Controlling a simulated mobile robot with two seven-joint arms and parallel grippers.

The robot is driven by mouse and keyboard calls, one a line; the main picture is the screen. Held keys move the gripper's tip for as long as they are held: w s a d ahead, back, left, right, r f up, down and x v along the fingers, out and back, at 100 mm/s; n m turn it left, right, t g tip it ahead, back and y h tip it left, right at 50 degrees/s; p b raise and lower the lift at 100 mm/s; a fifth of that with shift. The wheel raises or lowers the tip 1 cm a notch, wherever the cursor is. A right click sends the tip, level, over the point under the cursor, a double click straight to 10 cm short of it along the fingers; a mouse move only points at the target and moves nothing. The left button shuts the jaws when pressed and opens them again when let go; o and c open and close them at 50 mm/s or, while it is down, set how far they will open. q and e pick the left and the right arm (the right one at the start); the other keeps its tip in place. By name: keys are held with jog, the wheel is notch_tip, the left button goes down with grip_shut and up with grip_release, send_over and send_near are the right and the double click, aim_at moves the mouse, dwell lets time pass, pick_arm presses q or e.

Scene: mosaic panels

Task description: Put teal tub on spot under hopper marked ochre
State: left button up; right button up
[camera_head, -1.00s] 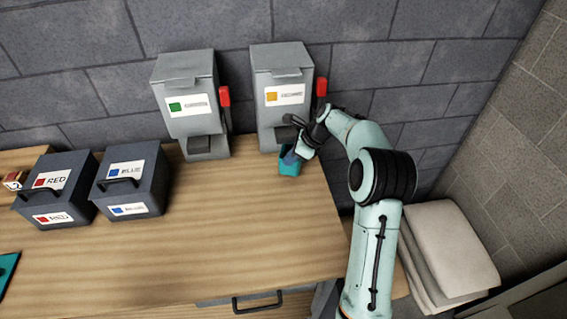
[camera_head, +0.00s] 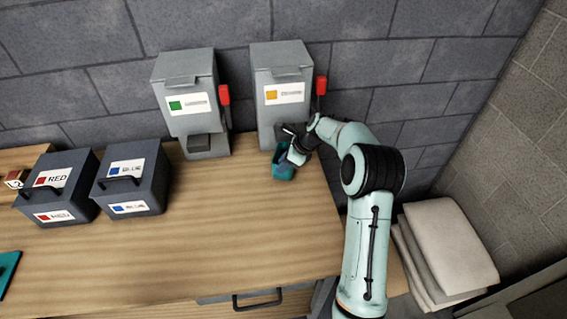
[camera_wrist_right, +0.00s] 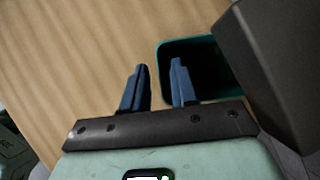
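The teal tub (camera_head: 282,171) stands on the table just below the spout of the hopper with the ochre-coloured label (camera_head: 284,93). In the right wrist view the open-topped tub (camera_wrist_right: 167,44) shows beyond the fingers, partly hidden by a dark grey block. My right gripper (camera_head: 292,156) is at the tub's right side in the head view. In the wrist view its two blue fingers (camera_wrist_right: 159,66) are apart with the tub's near-left rim between or just beyond them; contact cannot be told. The spot under the tub is hidden. My left gripper is not in view.
A second hopper with a green label (camera_head: 188,104) stands to the left. Dark bins labelled BLUE (camera_head: 143,191) and RED (camera_head: 62,200) stand further left. A red lever (camera_head: 320,85) sticks out beside the ochre hopper, close to my right arm. The table (camera_head: 190,255) is clear in front.

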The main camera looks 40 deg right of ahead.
jog(key=shift+r, duration=0.25)
jog(key=v, duration=1.2)
jog(key=shift+s+f, duration=0.1)
